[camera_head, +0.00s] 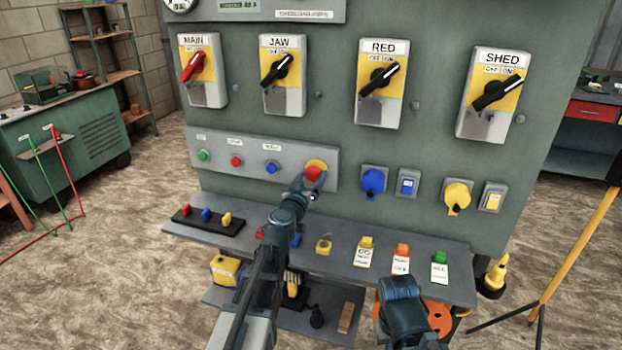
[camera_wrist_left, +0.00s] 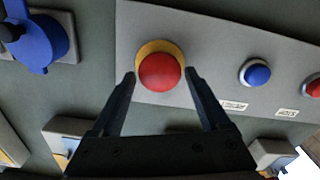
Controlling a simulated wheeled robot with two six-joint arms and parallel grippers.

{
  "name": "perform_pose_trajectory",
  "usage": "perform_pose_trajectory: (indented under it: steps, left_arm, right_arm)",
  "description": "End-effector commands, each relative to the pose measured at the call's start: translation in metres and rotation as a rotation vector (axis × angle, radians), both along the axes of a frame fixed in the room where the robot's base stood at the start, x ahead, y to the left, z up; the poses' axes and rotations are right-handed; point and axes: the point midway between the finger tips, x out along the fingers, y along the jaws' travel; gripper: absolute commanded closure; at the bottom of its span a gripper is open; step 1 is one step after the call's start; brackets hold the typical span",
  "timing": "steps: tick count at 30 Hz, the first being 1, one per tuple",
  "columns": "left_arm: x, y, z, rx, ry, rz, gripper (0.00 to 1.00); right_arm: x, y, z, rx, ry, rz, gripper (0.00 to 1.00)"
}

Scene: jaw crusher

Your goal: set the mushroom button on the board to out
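The red mushroom button (camera_head: 313,172) sits on a yellow base at the right end of the light grey strip on the board (camera_head: 330,130). In the left wrist view the red button (camera_wrist_left: 160,72) is centred, with its yellow ring (camera_wrist_left: 150,47) behind it. My left gripper (camera_head: 316,184) is at the button, and in its wrist view its open fingers (camera_wrist_left: 162,76) stand one on each side of the red head with a gap to each. My right arm (camera_head: 402,300) shows at the lower right; its fingertips are not clearly visible.
Green (camera_head: 203,155), red (camera_head: 236,161) and blue (camera_head: 272,167) push buttons share the strip. A blue socket (camera_head: 373,182) and yellow socket (camera_head: 457,196) are to the right. A shelf (camera_head: 340,268) with tags and padlocks juts out below. Rotary switches are above.

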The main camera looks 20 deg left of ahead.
Motion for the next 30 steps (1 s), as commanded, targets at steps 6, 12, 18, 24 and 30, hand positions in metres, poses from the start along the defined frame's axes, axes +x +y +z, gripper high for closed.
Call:
perform_pose_trajectory:
  steps: [6, 12, 18, 24, 30]
  left_arm:
    - [0.000, 0.000, 0.000, 0.000, 0.000, 0.000, 0.62]
    - [0.000, 0.000, 0.000, 0.000, 0.000, 0.000, 0.98]
    - [0.000, 0.000, 0.000, 0.000, 0.000, 0.000, 1.00]
    - [-0.015, 0.000, 0.000, 0.000, 0.000, 0.001, 1.00]
    - [-0.015, 0.000, 0.000, 0.001, 0.000, 0.000, 1.00]
  right_arm:
    - [0.000, 0.000, 0.000, 0.000, 0.000, 0.000, 1.00]
    - [0.000, 0.000, 0.000, 0.000, 0.000, 0.000, 1.00]
    - [0.000, 0.000, 0.000, 0.000, 0.000, 0.000, 1.00]
    - [0.000, 0.000, 0.000, 0.000, 0.000, 0.000, 1.00]
    - [0.000, 0.000, 0.000, 0.000, 0.000, 0.000, 1.00]
